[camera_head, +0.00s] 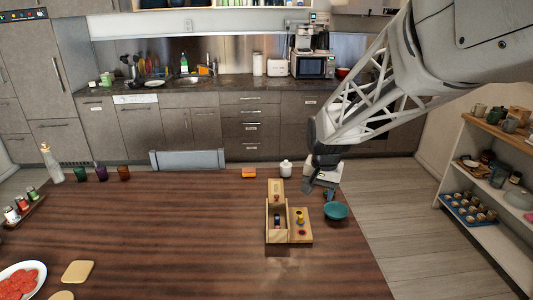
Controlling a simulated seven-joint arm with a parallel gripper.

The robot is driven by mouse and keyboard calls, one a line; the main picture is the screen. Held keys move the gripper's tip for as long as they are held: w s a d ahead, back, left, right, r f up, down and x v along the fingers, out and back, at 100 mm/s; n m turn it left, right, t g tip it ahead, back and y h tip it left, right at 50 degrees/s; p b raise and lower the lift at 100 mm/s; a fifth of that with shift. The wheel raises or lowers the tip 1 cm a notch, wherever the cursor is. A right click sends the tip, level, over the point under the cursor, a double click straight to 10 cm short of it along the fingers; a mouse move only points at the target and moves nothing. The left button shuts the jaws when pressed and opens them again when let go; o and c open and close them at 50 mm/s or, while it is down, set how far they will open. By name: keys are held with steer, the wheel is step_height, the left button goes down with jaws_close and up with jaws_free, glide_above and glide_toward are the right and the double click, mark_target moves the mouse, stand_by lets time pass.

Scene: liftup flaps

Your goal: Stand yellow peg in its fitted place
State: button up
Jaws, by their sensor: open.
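A pale wooden box (268,237) stands on the dark wood table. A raised wooden panel (277,186) is at its back, and small dark and red pieces show inside it. A flat wooden board (301,239) lies against its right side. A small yellow piece (300,216), which looks like the yellow peg, is on this board with dark parts around it; whether it stands in a hole is too small to tell. A reddish spot lies in front of it. My gripper (308,188) hangs behind and right of the box, apart from it, open and seemingly empty.
A teal bowl (336,211) sits right of the board, near the table's right edge. A white jar (286,169) and an orange block (249,173) stand behind the box. The table (185,235) left of the box is largely clear.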

steer(key=w+f+m, duration=0.2)
steer(key=w+f, duration=0.5)
steer(key=w, duration=0.2)
steer(key=m+g, duration=0.1)
steer(key=m, duration=0.1)
glide_above(301, 216)
steer(key=f, duration=1.1)
steer(key=shift+s+d, duration=0.2)
steer(key=shift+s, duration=0.1)
steer(key=shift+w+f, duration=0.35)
steer(key=shift+f, duration=0.2)
steer(key=shift+f, duration=0.1)
steer(key=shift+f, duration=1.15)
steer(key=shift+f, duration=0.15)
steer(key=shift+a+f, duration=0.2)
steer(key=shift+f, duration=2.25)
